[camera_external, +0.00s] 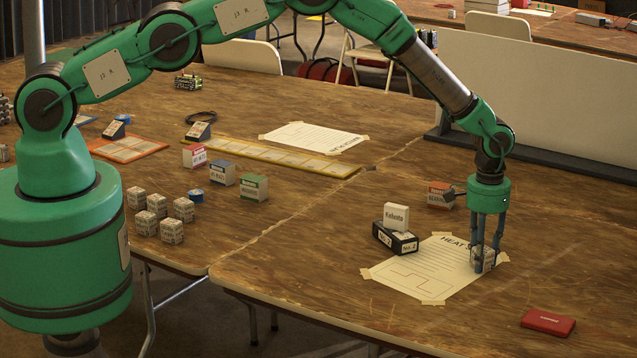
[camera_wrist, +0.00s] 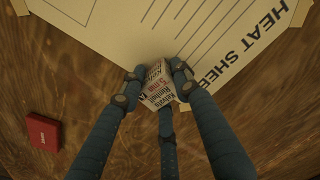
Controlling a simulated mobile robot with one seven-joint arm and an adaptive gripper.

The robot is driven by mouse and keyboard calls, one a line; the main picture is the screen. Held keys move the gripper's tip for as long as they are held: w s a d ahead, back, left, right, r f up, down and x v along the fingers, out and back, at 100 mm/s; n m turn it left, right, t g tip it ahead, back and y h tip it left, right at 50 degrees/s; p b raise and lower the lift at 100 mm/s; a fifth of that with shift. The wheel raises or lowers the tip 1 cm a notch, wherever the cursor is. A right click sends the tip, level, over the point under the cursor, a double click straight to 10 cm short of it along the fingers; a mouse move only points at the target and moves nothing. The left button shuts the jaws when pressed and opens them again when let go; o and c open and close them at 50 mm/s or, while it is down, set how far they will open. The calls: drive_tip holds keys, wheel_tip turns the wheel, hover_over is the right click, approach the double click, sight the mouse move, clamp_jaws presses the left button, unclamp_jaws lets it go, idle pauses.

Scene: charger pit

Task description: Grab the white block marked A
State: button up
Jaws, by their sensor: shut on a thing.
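My gripper (camera_external: 484,254) points straight down over the right edge of the HEAT sheet. Its blue fingers are closed around a small white block (camera_external: 480,263) with dark print. In the wrist view my gripper (camera_wrist: 157,80) has its fingertips against the sides of the white block (camera_wrist: 157,88), which carries red and black lettering. The print is small and partly covered, so I cannot clearly read a mark A. The block sits at or just above the sheet's edge; I cannot tell whether it touches.
The taped HEAT sheet (camera_external: 421,277) lies beneath. A white box (camera_external: 396,217) rests on a black box (camera_external: 395,240) to the left. An orange-red box (camera_external: 440,195) stands behind, a red box (camera_external: 547,322) in front. Several printed white cubes (camera_external: 172,231) stand far left. A white panel (camera_external: 560,100) stands behind.

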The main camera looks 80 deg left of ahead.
drive_tip(key=shift+r, duration=0.1)
drive_tip(key=shift+r, duration=0.75)
wheel_tip(320, 180, up, 2)
drive_tip(key=shift+w+r, duration=0.1)
drive_tip(key=s, duration=0.5)
drive_tip(key=s+p, duration=0.1)
drive_tip(key=s, duration=0.4)
drive_tip(key=s+r, duration=0.1)
drive_tip(key=s, duration=0.5)
drive_tip(key=shift+s+a, duration=0.1)
drive_tip(key=shift+a, duration=0.2)
drive_tip(key=shift+c, duration=0.2)
